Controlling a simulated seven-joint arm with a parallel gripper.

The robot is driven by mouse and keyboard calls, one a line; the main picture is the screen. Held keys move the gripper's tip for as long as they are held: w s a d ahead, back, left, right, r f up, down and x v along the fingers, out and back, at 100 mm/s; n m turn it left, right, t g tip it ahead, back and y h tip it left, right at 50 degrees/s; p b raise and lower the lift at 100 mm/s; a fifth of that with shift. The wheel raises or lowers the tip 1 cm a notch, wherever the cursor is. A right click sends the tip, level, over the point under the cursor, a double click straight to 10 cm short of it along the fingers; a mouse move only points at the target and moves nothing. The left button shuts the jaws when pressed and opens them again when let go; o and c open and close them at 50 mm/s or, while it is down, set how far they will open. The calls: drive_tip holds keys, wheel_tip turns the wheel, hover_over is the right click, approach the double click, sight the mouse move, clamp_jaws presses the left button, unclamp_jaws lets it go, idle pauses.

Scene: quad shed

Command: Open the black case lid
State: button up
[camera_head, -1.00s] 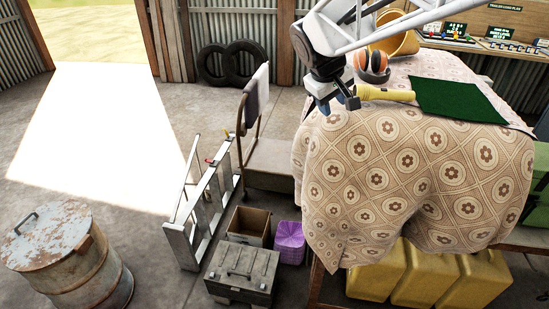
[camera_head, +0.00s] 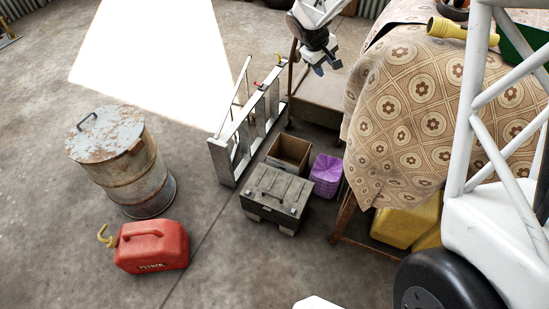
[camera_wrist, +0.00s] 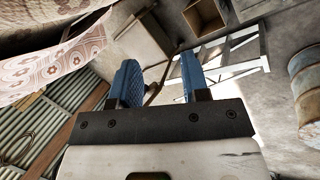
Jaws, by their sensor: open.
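The black case (camera_head: 276,194) stands on the concrete floor in the head view, dark grey and worn. Its lid is shut, with a handle and latches showing on top. My gripper (camera_head: 322,62) hangs well above and behind the case, near the left side of the cloth-covered table. In the wrist view my gripper (camera_wrist: 161,75) has its two blue fingers spread apart with nothing between them. A dark edge at the top of the wrist view may be the case, but I cannot tell.
An open brown box (camera_head: 289,154) and a purple basket (camera_head: 326,174) stand right behind the case. A rusty barrel (camera_head: 120,165) and red petrol can (camera_head: 152,246) stand further left. The floor before the case is clear.

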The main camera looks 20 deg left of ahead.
drive_tip(key=a+f+n, duration=0.1)
drive_tip(key=a+f, duration=0.2)
drive_tip(key=f, duration=0.4)
drive_tip(key=a+f, duration=0.4)
drive_tip(key=f, duration=0.3)
drive_tip(key=n+g+h, duration=0.2)
drive_tip(key=n, duration=0.3)
approach(271, 194)
drive_tip(key=shift+d+f, duration=0.25)
drive_tip(key=shift+f, duration=0.15)
drive_tip(key=shift+f, duration=0.15)
drive_tip(key=shift+x, duration=3.8)
drive_tip(key=shift+a, duration=0.1)
drive_tip(key=shift+c, duration=0.2)
clamp_jaws()
